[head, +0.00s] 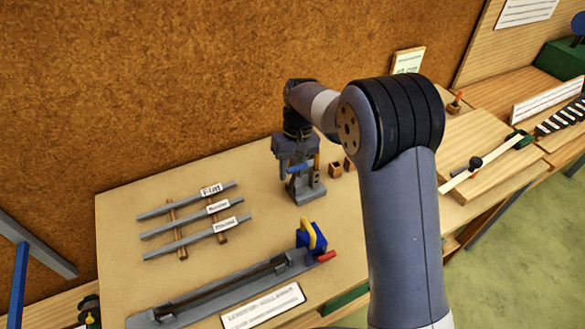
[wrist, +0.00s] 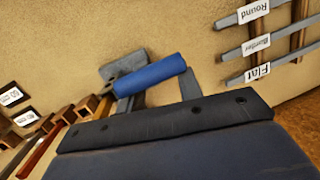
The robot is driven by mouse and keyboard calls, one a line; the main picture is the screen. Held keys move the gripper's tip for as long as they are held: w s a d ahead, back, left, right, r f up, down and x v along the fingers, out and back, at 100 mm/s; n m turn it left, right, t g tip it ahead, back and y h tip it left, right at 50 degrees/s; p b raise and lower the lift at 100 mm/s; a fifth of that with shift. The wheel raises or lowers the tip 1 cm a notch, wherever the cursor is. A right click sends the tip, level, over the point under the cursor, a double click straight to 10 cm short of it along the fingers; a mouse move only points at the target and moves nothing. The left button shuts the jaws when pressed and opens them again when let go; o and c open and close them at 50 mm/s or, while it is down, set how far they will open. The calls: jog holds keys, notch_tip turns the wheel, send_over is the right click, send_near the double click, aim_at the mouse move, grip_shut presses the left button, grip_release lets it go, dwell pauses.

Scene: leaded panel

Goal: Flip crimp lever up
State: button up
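A small grey bench tool (head: 306,190) stands near the back of the bench, with a blue lever handle (head: 299,168); I take this as the crimp lever. In the wrist view the blue handle (wrist: 150,74) lies slightly tilted, with grey metal parts beside and behind it. My gripper (head: 290,165) points down right at this tool, its lower end overlapping the handle's area in the head view. In the wrist view the dark gripper body fills the bottom and hides the tool's lower part. The fingers are not clearly separable from the grey parts, and contact is unclear.
A rack of labelled grey strips (head: 190,220) lies to the left. In front is a long grey channel (head: 225,290) with a blue block and yellow lever (head: 309,232). Small wooden blocks (head: 335,170) stand just right of the tool. The bench between rack and tool is clear.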

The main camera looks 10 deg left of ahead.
jog(key=shift+d+r, duration=0.1)
jog(key=shift+r, duration=0.05)
jog(key=b+v, duration=0.1)
jog(key=v, duration=0.9)
jog(key=shift+r, duration=0.25)
jog(key=shift+w, duration=0.15)
